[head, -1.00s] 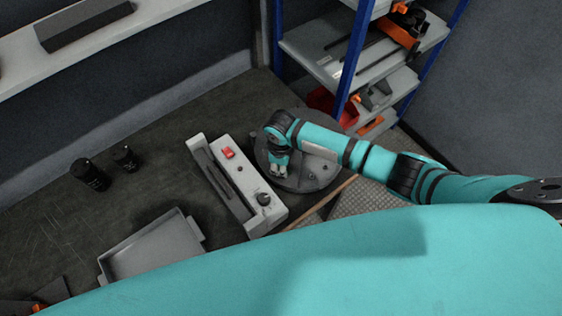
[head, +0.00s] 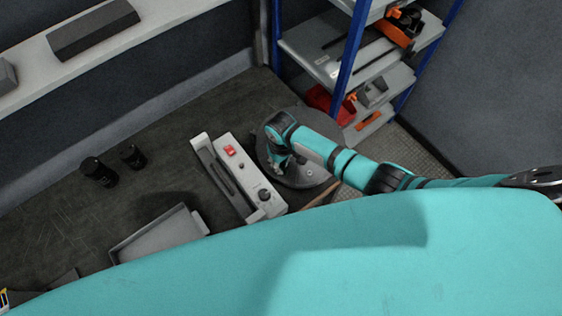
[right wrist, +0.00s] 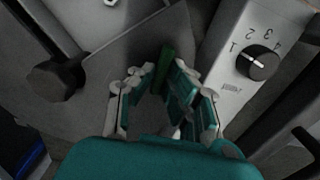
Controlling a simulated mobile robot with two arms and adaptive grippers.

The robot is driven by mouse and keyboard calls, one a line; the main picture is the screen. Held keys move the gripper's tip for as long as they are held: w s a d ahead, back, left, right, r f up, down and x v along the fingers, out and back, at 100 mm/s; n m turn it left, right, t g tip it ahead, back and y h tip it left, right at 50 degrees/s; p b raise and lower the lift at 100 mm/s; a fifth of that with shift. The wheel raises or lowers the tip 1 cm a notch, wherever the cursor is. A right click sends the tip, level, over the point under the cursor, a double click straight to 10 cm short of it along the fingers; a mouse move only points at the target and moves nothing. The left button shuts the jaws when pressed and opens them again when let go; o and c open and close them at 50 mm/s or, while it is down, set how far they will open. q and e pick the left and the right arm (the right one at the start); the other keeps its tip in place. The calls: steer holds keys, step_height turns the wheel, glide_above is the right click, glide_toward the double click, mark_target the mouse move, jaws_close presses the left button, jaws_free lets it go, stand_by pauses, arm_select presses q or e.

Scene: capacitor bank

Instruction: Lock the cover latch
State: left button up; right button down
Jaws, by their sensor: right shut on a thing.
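My right gripper (head: 279,168) is over the left part of a round grey disc (head: 308,178), close to the right side of a long light grey box. In the right wrist view, my right gripper (right wrist: 166,92) is shut on a narrow green piece (right wrist: 167,60) that stands out between its fingertips. The green piece may be the cover latch; the fingers hide its lower part. A flat grey plate (right wrist: 125,65) lies beside and behind it. My left gripper is not in view.
The light grey box (head: 240,165) carries a red switch (head: 230,150) and a black dial (head: 264,194), marked with numbers in the right wrist view (right wrist: 258,62). Two black cylinders (head: 99,172) and a grey tray (head: 160,236) are on the left. A blue-posted shelf (head: 349,60) stands behind.

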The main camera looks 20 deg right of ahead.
steer(key=shift+w+r, duration=0.1)
stand_by(0.3)
steer(key=c, duration=1.4)
jaws_free()
steer(key=shift+o, duration=0.2)
step_height(320, 180, up, 12)
